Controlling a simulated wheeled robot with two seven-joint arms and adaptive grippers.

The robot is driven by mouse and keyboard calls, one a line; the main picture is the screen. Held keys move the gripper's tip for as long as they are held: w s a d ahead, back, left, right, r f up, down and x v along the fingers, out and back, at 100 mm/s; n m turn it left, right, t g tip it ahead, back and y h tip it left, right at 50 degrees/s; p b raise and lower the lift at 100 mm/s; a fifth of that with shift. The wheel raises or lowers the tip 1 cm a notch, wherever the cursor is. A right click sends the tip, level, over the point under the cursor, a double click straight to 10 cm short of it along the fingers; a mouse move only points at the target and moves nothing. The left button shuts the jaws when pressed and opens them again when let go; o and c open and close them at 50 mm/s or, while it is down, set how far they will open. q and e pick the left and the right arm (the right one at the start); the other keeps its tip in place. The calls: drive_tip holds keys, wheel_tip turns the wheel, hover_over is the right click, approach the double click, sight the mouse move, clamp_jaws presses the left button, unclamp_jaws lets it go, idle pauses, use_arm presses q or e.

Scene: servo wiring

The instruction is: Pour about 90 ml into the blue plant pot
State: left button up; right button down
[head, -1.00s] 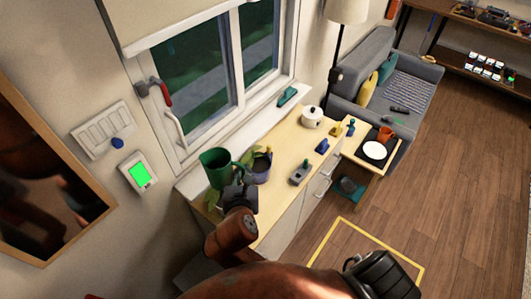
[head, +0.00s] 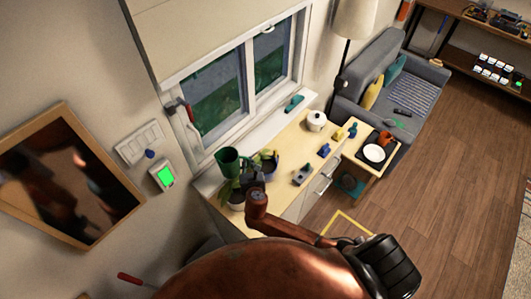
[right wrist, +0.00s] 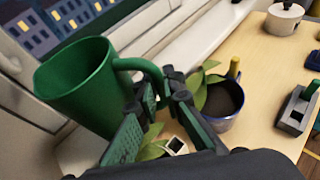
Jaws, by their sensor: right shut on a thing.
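The green jug (head: 228,160) is held by its handle in my right gripper (head: 255,181), which is shut on it. The right wrist view shows the jug (right wrist: 78,88) fairly upright, its mouth up, left of the fingers. What is in it cannot be seen. The blue plant pot (right wrist: 226,108), with dark soil and green leaves, stands on the counter to the right of the jug. In the head view the pot (head: 270,168) is just beyond my gripper and partly hidden by it. My left gripper is not in view.
A second plant in a pale pot (head: 236,203) stands below the jug, partly covered. A grey block-like device (head: 303,175), a white lidded pot (head: 316,120) and small blue and yellow items stand farther along the counter (head: 290,150). The window and sill are close behind the jug.

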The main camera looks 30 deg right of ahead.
use_arm(q)
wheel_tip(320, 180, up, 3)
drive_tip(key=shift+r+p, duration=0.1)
drive_tip(key=shift+p, duration=1)
use_arm(e)
drive_tip(key=d+f, duration=0.2)
drive_tip(key=d, duration=0.1)
drive_tip(key=shift+w+d+f, duration=0.1)
drive_tip(key=shift+d+f, duration=0.15)
drive_tip(key=shift+f, duration=0.05)
drive_tip(key=shift+d, duration=0.15)
use_arm(q)
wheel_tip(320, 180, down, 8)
drive_tip(key=b, duration=0.7)
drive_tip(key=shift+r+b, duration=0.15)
drive_tip(key=shift+b, duration=0.2)
use_arm(e)
drive_tip(key=shift+d+f+m+y, duration=0.3)
drive_tip(key=shift+f+m+y, duration=0.6)
drive_tip(key=shift+m+y, duration=0.1)
drive_tip(key=shift+d+f+m+y, duration=0.3)
drive_tip(key=shift+f+m+y, duration=0.55)
drive_tip(key=shift+m+y, duration=0.15)
drive_tip(key=shift+d+f+m+y, duration=0.3)
drive_tip(key=shift+f+m+y, duration=0.6)
drive_tip(key=shift+m, duration=0.1)
